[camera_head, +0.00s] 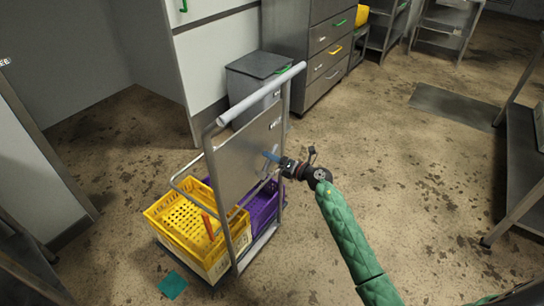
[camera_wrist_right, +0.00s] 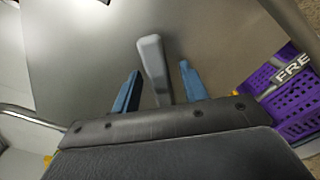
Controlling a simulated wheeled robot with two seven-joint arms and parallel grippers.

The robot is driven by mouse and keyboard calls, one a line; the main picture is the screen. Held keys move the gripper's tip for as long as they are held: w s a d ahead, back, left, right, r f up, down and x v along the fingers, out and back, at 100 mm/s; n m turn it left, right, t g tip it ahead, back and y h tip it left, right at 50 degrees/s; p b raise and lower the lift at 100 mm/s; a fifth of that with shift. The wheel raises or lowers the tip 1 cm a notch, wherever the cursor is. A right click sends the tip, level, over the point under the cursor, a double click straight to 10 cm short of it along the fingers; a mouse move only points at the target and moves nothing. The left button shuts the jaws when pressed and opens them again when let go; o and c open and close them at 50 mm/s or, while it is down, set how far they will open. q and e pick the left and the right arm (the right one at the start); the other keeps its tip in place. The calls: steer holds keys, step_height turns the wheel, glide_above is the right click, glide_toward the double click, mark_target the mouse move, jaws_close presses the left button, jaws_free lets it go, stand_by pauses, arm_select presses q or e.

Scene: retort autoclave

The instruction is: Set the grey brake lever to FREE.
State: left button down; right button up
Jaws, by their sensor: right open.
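The grey brake lever (camera_wrist_right: 153,62) shows in the right wrist view, in front of the trolley's flat grey panel (camera_wrist_right: 90,50). It stands between the two blue fingers of my right gripper (camera_wrist_right: 157,88), with a gap to each finger. My right gripper is open and not closed on it. In the head view my right gripper (camera_head: 271,157) is at the panel of the trolley (camera_head: 235,160); I cannot make out the lever there. A label reading "FRE" (camera_wrist_right: 294,68), cut off by the frame edge, is at the right of the wrist view. My left gripper is not in view.
The trolley carries a yellow crate (camera_head: 165,216) and a purple crate (camera_head: 265,206). A metal table (camera_head: 525,165) is at the right. The stained floor between is clear.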

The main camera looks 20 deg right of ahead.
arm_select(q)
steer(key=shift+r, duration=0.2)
arm_select(e)
steer(key=shift+w+a, duration=0.25)
steer(key=shift+w, duration=0.05)
steer(key=shift+c, duration=0.4)
jaws_close()
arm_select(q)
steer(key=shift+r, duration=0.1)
